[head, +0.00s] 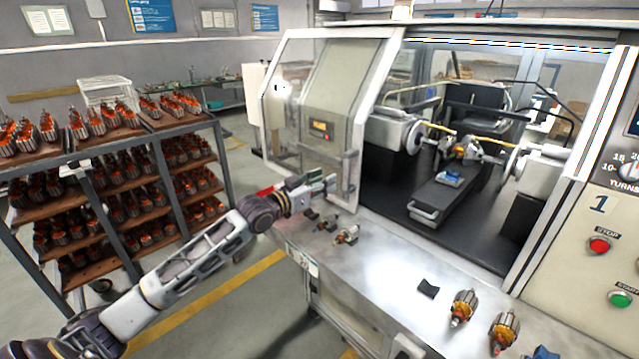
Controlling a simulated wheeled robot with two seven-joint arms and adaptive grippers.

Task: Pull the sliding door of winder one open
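Winder one is the large machine with a "1" on its control panel (598,215). Its framed sliding door (375,95) stands at the left end of the front, and the opening to its right is wide, showing the dark interior (455,200). A dark upright handle (350,168) is on the door's right part, low down. My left gripper (328,186) is in front of the door's lower part, its tips close to the handle and just left of and below it. Whether they touch it, and how far the fingers are apart, I cannot tell. My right gripper is not in view.
Inside the opening is a blue-topped part on a slide (449,179). A rack of armatures (150,150) stands at the left, with floor between.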

